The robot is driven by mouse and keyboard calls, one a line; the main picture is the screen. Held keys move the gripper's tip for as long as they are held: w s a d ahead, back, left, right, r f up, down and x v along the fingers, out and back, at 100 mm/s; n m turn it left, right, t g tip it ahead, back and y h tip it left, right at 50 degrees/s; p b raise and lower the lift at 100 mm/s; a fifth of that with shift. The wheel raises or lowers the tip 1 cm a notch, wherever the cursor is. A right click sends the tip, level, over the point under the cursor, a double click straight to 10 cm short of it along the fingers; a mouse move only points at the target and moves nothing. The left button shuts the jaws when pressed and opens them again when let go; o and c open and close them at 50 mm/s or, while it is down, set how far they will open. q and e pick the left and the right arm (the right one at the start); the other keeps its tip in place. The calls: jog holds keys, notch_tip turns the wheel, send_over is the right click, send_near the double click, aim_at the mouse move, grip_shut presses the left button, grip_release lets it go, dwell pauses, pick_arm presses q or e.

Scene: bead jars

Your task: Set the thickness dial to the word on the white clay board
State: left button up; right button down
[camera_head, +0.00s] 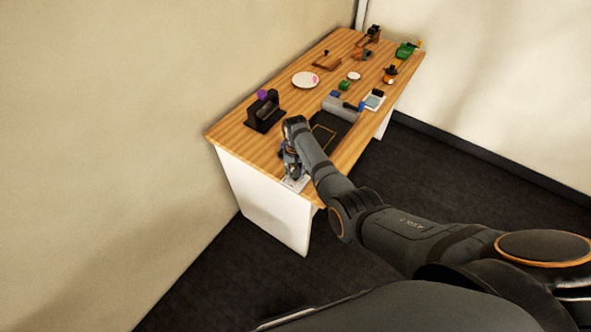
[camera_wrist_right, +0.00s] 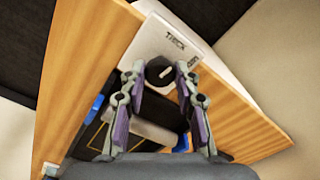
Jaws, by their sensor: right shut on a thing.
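The thickness dial (camera_wrist_right: 160,71) is a dark round knob with a small pale pointer mark, on a white plate (camera_wrist_right: 168,38) lettered "THICK" beyond the knob. A second, smaller label (camera_wrist_right: 193,63) on its right is too small to read. My right gripper (camera_wrist_right: 160,77) is shut on the knob, one finger on each side. In the head view the white plate (camera_head: 293,184) lies at the near edge of the table, with my right gripper (camera_head: 292,172) over it. I cannot make out the white clay board's word in either view. My left gripper is not in view.
The wooden table (camera_head: 230,127) holds a dark stand (camera_head: 264,113) with a purple ball (camera_head: 263,95), a white dish (camera_head: 305,80), a grey roller machine (camera_head: 340,108) and a white tile (camera_head: 374,99) with a teal patch. Several small items stand at the far end. A wall is close on the left.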

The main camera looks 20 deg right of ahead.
jog(key=shift+n+p, duration=0.3)
jog(key=shift+n, duration=0.6)
jog(key=c, duration=1)
grip_release()
jog(key=shift+r, duration=0.15)
notch_tip(320, 180, up, 12)
jog(key=shift+f, duration=0.1)
